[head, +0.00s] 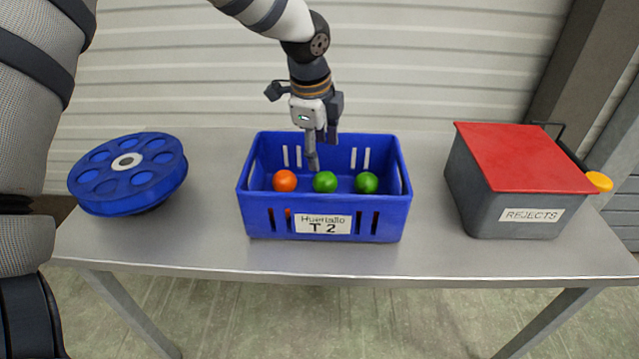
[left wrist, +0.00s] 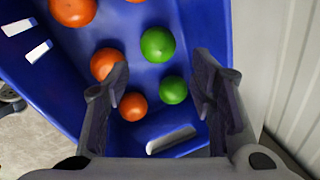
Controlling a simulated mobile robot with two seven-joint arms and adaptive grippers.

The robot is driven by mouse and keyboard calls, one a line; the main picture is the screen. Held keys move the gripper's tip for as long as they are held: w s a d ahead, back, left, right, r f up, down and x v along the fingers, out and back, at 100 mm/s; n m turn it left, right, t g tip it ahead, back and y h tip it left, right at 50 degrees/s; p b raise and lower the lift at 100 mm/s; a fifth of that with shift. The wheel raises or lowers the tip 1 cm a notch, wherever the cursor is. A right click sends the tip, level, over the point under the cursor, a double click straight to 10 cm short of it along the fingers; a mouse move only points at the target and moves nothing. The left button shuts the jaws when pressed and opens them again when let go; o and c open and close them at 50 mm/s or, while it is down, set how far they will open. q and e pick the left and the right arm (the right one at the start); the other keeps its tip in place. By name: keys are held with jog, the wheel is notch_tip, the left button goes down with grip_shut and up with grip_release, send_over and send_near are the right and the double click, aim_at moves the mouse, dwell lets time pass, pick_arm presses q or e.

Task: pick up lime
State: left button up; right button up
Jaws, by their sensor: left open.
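Two green limes sit in the blue crate (head: 393,212): a middle lime (head: 325,182) and a right lime (head: 367,183). The left wrist view also shows two limes, an upper one (left wrist: 157,44) and a lower one (left wrist: 173,90); I cannot tell which is which across views. My left gripper (head: 318,152) points down over the crate, fingers open and empty. In the left wrist view its fingertips (left wrist: 162,70) stand either side of the limes and of some orange fruit, apart from the limes. My right gripper is out of view.
Several orange fruits (left wrist: 133,106) lie close to the limes; one orange fruit (head: 285,181) shows at the crate's left. A blue round disc (head: 128,165) stands left on the steel table (head: 215,250). A grey rejects box (head: 480,205) with a red lid (head: 525,155) stands right.

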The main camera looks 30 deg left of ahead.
aim_at(323, 175)
pick_arm(q)
jog(key=b+x, duration=0.1)
jog(key=x, duration=0.9)
jog(key=shift+s+f, duration=0.1)
jog(key=shift+f, duration=0.05)
jog(key=c, duration=0.8)
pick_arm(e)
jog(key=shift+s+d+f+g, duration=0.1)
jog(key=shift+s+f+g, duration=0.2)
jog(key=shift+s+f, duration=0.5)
